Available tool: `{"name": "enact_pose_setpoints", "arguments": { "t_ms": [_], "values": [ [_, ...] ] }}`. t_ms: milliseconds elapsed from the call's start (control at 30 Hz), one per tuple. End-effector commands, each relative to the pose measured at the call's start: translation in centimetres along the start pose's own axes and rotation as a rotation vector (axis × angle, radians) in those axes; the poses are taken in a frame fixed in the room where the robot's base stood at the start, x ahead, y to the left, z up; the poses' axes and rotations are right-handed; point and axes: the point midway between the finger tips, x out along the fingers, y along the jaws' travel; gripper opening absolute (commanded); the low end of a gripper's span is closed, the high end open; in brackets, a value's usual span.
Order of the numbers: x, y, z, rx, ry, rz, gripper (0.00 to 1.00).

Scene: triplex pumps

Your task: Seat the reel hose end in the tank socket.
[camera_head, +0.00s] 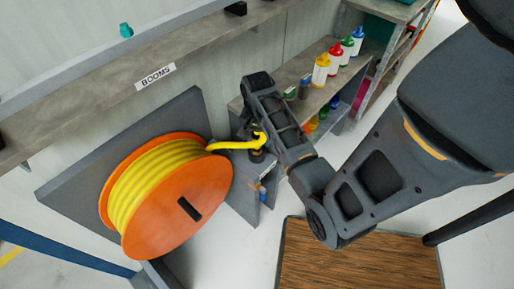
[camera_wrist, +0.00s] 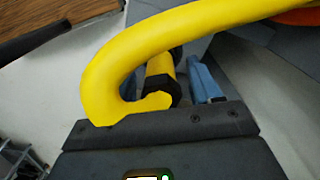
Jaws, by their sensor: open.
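The yellow reel hose (camera_head: 155,185) is wound on an orange reel (camera_head: 190,215) at the left in the head view. Its free end (camera_head: 236,146) runs right to a dark round fitting (camera_head: 257,155) beside my wrist. In the wrist view the hose (camera_wrist: 110,75) arches across in front of my gripper (camera_wrist: 165,85). The hose's end part with a black collar (camera_wrist: 161,88) lies between my blue-padded fingers, which are apart. The left finger is mostly hidden behind the hose. I cannot clearly make out the tank socket or whether the end is in it.
A grey shelf with colored bottles (camera_head: 320,70) stands behind my arm. A beam labelled BOOMS (camera_head: 155,76) runs above the reel. A grey cabinet (camera_head: 243,195) stands below the fitting. A brown slatted mat (camera_head: 350,262) lies on the floor below my arm.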

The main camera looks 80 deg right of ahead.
Motion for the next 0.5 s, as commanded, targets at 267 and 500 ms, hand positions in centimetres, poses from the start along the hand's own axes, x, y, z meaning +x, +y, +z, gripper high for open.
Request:
{"name": "enact_pose_setpoints", "arguments": {
  "t_ms": [267,500],
  "values": [
    [2.4,0.0,0.0,0.0,0.001,-0.001,0.63],
    [2.4,0.0,0.0,0.0,0.001,-0.001,0.59]
  ]
}}
